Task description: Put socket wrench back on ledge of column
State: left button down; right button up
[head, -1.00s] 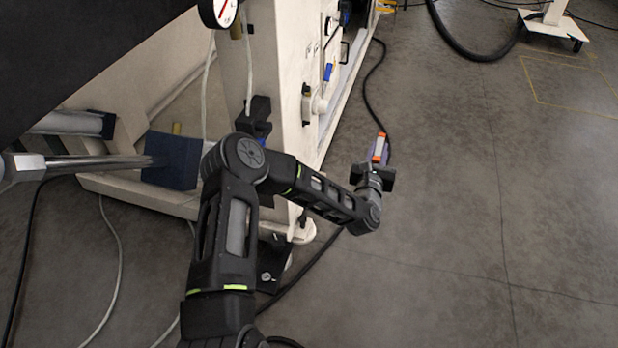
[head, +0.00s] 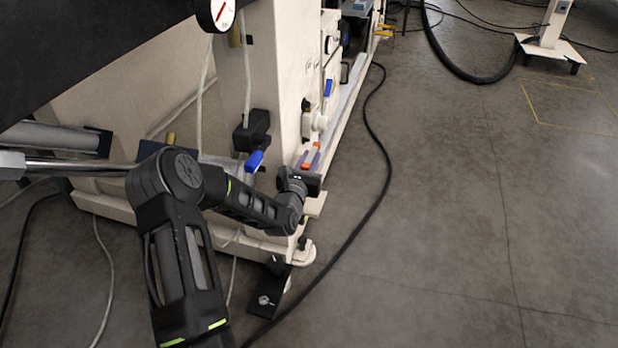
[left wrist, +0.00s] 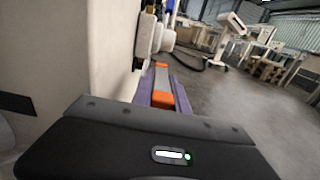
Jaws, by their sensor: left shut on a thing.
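My left gripper (head: 312,155) is beside the right side of the cream column (head: 275,75), low down, its fingers pointing away from me. It is shut on a narrow orange-and-grey thing, apparently the socket wrench (left wrist: 161,78), held between purple fingers in the left wrist view. Its full shape is hidden by the gripper. In that view the column stands close on the left, with round pale fittings (left wrist: 147,38) just beyond the fingers. A pale ledge (head: 346,98) runs along the column's right side in the head view; I cannot tell whether the wrench touches it. My right gripper is not in view.
A black block with a blue handle (head: 254,160) sits on the column's near face. A gauge (head: 221,12) hangs above. A black cable (head: 385,165) curves over the floor. Open floor (head: 450,220) lies to the right.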

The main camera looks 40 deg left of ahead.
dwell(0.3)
pick_arm(q)
notch_tip(320, 180, down, 5)
jog(key=b, duration=0.2)
jog(key=shift+r+b, duration=0.1)
jog(key=shift+b, duration=0.25)
jog(key=shift+a+f+b, duration=0.2)
jog(key=shift+f+b, duration=0.1)
jog(key=shift+b, duration=0.05)
jog(key=shift+r, duration=0.15)
jog(key=shift+s, duration=0.1)
jog(key=c, duration=1.3)
grip_release()
